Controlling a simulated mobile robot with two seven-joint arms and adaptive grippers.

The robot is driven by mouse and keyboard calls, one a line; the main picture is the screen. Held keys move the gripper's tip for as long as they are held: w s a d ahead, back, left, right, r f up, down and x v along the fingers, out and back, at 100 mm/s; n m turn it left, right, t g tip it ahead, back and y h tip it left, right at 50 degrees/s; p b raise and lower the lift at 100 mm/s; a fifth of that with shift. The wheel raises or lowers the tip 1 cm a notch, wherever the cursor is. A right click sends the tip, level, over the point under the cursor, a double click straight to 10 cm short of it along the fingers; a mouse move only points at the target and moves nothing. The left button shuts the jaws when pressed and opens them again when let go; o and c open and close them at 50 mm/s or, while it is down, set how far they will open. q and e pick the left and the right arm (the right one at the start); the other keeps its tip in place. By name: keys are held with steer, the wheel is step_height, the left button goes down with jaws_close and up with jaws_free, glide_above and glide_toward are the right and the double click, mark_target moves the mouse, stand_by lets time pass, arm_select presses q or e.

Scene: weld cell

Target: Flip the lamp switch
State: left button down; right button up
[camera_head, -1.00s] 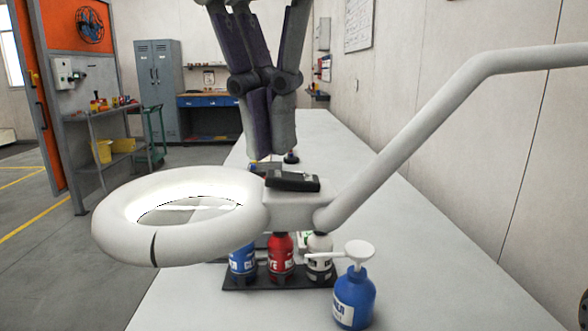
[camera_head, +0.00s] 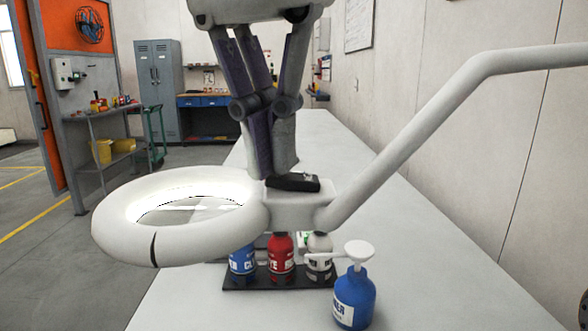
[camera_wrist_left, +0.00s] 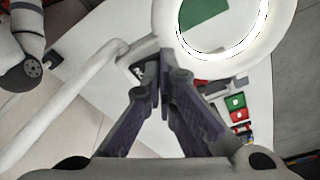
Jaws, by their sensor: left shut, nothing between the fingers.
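The magnifier lamp is a white ring head (camera_head: 180,252) on a neck and a long tubular arm (camera_head: 420,120); the ring's inside glows white. A black switch box (camera_head: 293,183) sits on top of the neck. My left gripper (camera_head: 270,175) points down with its fingers shut and empty, its tips at the far left edge of the switch box. I cannot tell whether they touch it. In the left wrist view, the shut fingertips (camera_wrist_left: 153,78) are over the lamp neck beside the lit ring (camera_wrist_left: 182,42) and hide much of the switch. My right gripper is not in view.
Blue (camera_head: 243,262), red (camera_head: 281,258) and white (camera_head: 319,258) bottles stand in a dark tray (camera_head: 285,284) below the lamp. A blue pump bottle (camera_head: 354,300) stands nearer. The white table (camera_head: 420,260) is clear to the right, along the wall.

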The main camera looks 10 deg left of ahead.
arm_select(q)
steer(key=shift+f, duration=0.25)
steer(key=shift+r, duration=3.55)
